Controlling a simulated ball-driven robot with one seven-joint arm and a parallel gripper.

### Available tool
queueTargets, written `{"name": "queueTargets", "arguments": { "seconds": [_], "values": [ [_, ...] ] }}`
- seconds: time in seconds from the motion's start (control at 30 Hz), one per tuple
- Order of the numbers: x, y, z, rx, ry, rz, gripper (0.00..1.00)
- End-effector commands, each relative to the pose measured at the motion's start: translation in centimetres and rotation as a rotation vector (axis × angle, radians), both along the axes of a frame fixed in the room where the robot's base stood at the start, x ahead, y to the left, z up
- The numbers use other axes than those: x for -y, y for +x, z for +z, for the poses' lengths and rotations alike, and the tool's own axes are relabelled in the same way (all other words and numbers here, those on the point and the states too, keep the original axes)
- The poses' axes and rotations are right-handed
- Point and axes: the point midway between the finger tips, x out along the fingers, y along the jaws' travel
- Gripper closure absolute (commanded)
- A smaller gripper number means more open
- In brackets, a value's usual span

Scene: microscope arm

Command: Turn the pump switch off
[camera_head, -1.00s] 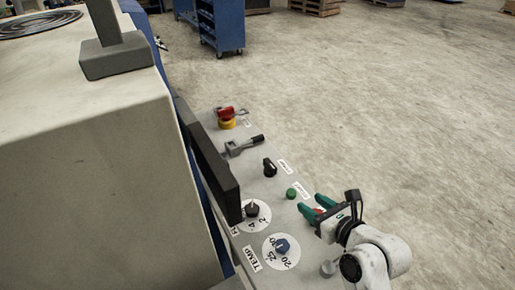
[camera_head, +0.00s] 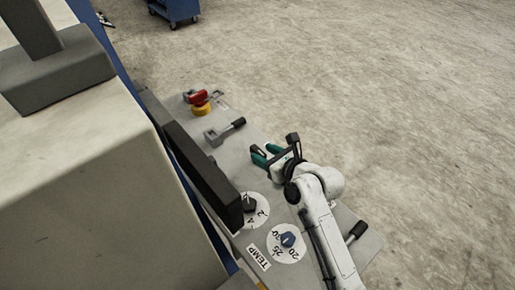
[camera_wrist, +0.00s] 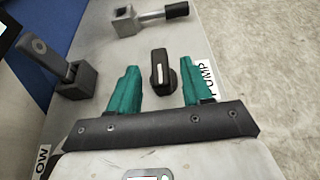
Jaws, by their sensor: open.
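The pump switch (camera_wrist: 162,72) is a black rotary knob with a white mark, seen in the wrist view beside a white label reading PUMP (camera_wrist: 207,76). Its mark runs nearly straight up and down in that view. My gripper (camera_wrist: 162,88) is open, with one green finger on each side of the knob and visible gaps between. I cannot tell how far the fingertips are above the panel. In the head view my gripper (camera_head: 266,153) is over the middle of the panel (camera_head: 235,160) and hides the knob.
A lever switch (camera_head: 225,131) and a red and yellow button (camera_head: 200,102) sit farther along the panel. A flow dial (camera_head: 250,204) and TEMP dial (camera_head: 287,240) sit nearer. A dark upright plate (camera_head: 200,175) borders the left side. The floor at right is clear.

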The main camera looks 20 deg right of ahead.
Motion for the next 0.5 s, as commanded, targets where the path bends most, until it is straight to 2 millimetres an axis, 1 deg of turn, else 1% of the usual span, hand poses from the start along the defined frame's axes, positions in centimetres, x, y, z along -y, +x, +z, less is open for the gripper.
{"name": "queueTargets", "arguments": {
  "seconds": [0.03, 0.2, 0.33, 0.5],
  "values": [
    [-0.4, 0.8, -0.2, 0.0, 0.003, 0.001, 0.51],
    [-0.9, 2.5, -1.0, 0.0, 0.001, 0.001, 0.51],
    [-1.1, 3.2, -1.3, 0.001, 0.001, 0.0, 0.51],
    [-1.1, 3.3, -1.4, 0.001, 0.0, 0.0, 0.51]
  ]
}}
